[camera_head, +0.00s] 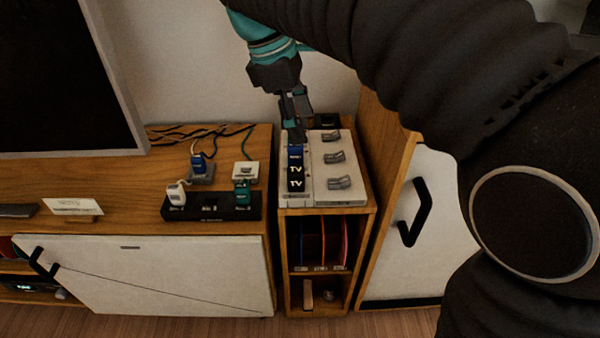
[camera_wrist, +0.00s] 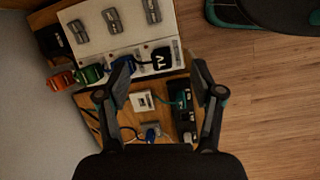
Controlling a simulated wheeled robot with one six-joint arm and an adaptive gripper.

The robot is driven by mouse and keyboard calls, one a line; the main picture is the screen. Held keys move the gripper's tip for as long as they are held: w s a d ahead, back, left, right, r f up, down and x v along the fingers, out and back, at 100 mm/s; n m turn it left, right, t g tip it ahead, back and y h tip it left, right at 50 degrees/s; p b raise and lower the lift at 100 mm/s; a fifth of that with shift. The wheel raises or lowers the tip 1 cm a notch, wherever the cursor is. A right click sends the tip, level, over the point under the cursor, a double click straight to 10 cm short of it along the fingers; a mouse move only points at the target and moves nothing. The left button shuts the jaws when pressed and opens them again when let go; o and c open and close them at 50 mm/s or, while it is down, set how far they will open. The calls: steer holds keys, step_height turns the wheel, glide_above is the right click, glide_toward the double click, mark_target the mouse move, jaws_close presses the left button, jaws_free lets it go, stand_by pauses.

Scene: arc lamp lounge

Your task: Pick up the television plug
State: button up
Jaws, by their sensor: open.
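The television plug (camera_head: 295,171) is a black block with white "TV" lettering. It sits on a pale panel (camera_head: 339,195) on top of the small wooden shelf unit. In the wrist view the black "TV" plug (camera_wrist: 160,59) lies between my open fingertips. My gripper (camera_head: 297,128) points down just behind and above the plug in the head view, and it also shows in the wrist view (camera_wrist: 161,66). Its jaws are apart and empty. I cannot tell whether the fingers touch anything.
In the wrist view, green (camera_wrist: 91,74) and red (camera_wrist: 61,81) plugs stand in the same row. Grey switches (camera_head: 335,157) line the panel's right side. A black power strip (camera_head: 210,207) with white and green plugs sits on the wooden cabinet. A television (camera_head: 65,80) stands behind left.

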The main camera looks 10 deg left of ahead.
steer(key=n, duration=0.2)
glide_toward(295, 169)
step_height(295, 169, up, 3)
steer(key=shift+h, duration=0.5)
steer(key=x, duration=0.2)
steer(key=b+x, duration=0.1)
steer(key=x, duration=0.2)
steer(key=a+b+x, duration=0.1)
steer(key=x, duration=0.2)
steer(key=shift+s+f, duration=0.15)
steer(key=shift+f, duration=0.25)
steer(key=shift+a+b+x, duration=0.2)
steer(key=shift+b+x, duration=0.15)
steer(key=shift+x, duration=0.95)
steer(key=shift+a+b+x, duration=0.25)
steer(key=shift+b+x, duration=0.05)
steer(key=shift+x, duration=1.05)
steer(key=shift+f, duration=0.1)
jaws_close()
